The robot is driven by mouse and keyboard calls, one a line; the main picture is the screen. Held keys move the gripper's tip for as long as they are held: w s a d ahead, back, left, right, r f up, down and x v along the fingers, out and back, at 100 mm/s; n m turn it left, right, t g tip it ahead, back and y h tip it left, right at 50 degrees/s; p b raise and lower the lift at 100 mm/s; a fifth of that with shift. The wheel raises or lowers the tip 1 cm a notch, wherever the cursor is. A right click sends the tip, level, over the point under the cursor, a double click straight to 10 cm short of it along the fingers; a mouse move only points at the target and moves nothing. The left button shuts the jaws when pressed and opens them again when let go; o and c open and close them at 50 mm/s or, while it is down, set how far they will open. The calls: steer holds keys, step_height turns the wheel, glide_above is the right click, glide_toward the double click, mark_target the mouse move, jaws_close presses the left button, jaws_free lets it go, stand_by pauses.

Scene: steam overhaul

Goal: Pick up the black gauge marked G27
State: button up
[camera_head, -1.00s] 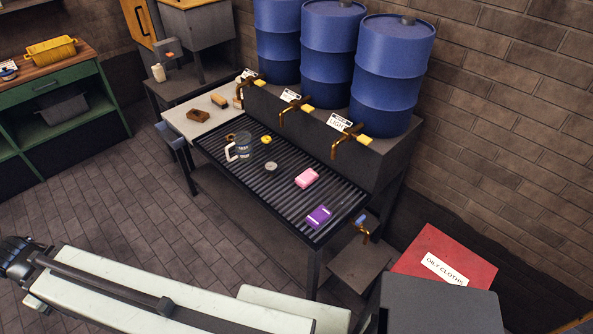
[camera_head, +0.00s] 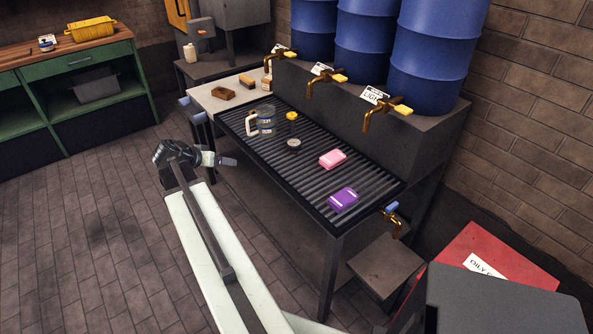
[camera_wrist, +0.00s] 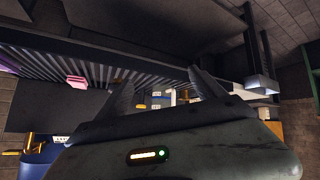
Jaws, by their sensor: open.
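A small round gauge (camera_head: 293,144) with a pale face and dark rim lies on the slatted rack (camera_head: 262,170), between a clear jug and a pink block. Its marking is too small to read, so I cannot confirm G27. My gripper (camera_head: 229,161) is to the left of the rack, off its front edge and apart from the gauge. In the wrist view my gripper (camera_wrist: 163,84) has its two fingers spread with nothing held between them. That view appears upside down, with the slats at the top; I cannot make out the gauge there.
The jug (camera_head: 264,121), a yellow-topped jar (camera_head: 291,119), the pink block (camera_head: 333,158) and a purple block (camera_head: 343,199) share the rack. Brass taps (camera_head: 313,88) overhang its back, below blue barrels (camera_head: 363,50). A red bin (camera_head: 497,258) stands at right. Floor at left is clear.

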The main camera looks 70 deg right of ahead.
steer(key=s+d+f+m+g+h+b, duration=0.1)
steer(key=s+d+f+m+g+b, duration=0.2)
steer(key=s+d, duration=0.5)
steer(key=m+h+b, duration=0.2)
steer(key=m+b, duration=0.1)
glide_toward(294, 145)
steer(key=d+f, duration=0.1)
steer(key=d, duration=0.1)
steer(key=d+f, duration=0.2)
steer(key=shift+w+f, duration=0.1)
steer(key=shift+w, duration=0.05)
steer(key=shift+s+d, duration=0.1)
steer(key=shift+s, duration=0.1)
steer(key=shift+b+x, duration=1.45)
steer(key=shift+x, duration=2.3)
steer(key=c, duration=1.7)
steer(key=shift+o, duration=0.2)
steer(key=shift+r, duration=0.25)
